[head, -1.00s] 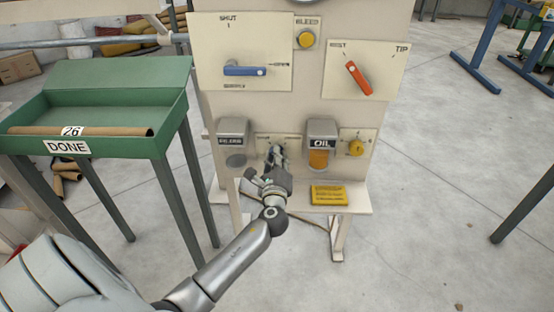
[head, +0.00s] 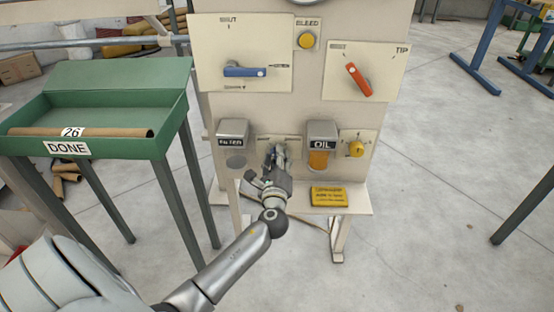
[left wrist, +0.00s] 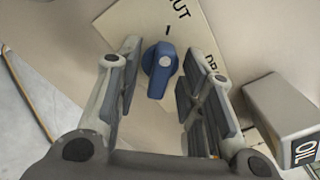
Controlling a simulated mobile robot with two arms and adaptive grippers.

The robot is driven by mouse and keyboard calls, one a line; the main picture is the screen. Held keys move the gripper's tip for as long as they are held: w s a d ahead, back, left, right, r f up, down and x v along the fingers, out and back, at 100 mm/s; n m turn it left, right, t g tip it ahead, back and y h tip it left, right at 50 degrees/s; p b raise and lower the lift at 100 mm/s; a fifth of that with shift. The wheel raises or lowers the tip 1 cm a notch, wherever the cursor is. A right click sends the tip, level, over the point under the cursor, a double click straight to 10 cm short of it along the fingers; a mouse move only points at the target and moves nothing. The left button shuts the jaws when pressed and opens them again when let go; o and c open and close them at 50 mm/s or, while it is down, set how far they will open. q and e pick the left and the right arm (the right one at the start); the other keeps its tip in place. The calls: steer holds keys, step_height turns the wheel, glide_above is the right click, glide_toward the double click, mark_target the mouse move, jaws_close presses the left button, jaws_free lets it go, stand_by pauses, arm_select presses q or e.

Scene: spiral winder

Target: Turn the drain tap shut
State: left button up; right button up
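The blue drain tap (left wrist: 160,68) shows in the left wrist view on a cream plate (left wrist: 218,62) marked with part of "SHUT" and "DR". A short black mark stands by the SHUT lettering. The tap's handle points down in that view, away from this mark. My left gripper (left wrist: 160,75) is open, with one finger on each side of the tap and gaps on both sides. In the head view my left gripper (head: 276,158) is at the low middle of the panel and hides the tap.
The filter housing (head: 233,130) and the OIL housing (head: 322,132) flank my left gripper closely. A yellow knob (head: 356,149) is at the right. A blue lever (head: 245,71) and a red lever (head: 358,79) are above. A green DONE tray (head: 110,150) stands at left.

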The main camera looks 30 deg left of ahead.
arm_select(q)
steer(key=v, duration=1.2)
steer(key=shift+a, duration=0.1)
